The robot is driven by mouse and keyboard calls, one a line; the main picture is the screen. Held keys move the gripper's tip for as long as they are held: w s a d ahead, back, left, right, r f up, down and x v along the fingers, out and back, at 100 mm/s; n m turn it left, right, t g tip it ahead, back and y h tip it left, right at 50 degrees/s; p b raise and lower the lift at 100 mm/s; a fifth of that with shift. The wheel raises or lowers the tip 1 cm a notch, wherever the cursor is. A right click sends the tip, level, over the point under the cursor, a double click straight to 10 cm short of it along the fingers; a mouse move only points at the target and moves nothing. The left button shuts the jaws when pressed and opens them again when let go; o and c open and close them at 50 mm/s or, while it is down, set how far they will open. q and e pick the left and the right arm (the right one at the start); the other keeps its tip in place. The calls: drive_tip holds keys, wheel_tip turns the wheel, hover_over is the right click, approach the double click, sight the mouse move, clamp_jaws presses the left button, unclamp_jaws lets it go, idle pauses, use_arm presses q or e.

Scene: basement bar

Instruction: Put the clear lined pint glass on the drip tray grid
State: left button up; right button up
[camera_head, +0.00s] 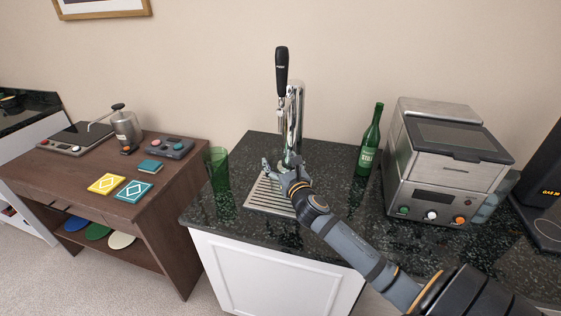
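The drip tray grid (262,197) is a slotted metal plate set in the dark speckled counter below the chrome beer tap (296,110). My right gripper (281,165) is above the tray's back part, in front of the tap column, with its fingers spread apart. A small pale, greenish, see-through shape shows behind the fingers; I cannot tell whether it is the clear lined pint glass or the tap's base. The gripper hides part of the tray. A green-tinted glass (217,168) stands upright on the counter left of the tray. My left gripper is not in view.
A green bottle (369,145) stands right of the tap, beside a steel machine (446,160). A brown wooden desk (165,200) with coasters stands at the left. The counter's front left is clear.

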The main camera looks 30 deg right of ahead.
drive_tip(key=shift+o, duration=1)
drive_tip(key=b+v, duration=0.1)
drive_tip(key=v, duration=0.5)
drive_tip(key=shift+a, duration=0.1)
drive_tip(key=p, duration=0.2)
approach(285, 168)
drive_tip(key=shift+x, duration=0.95)
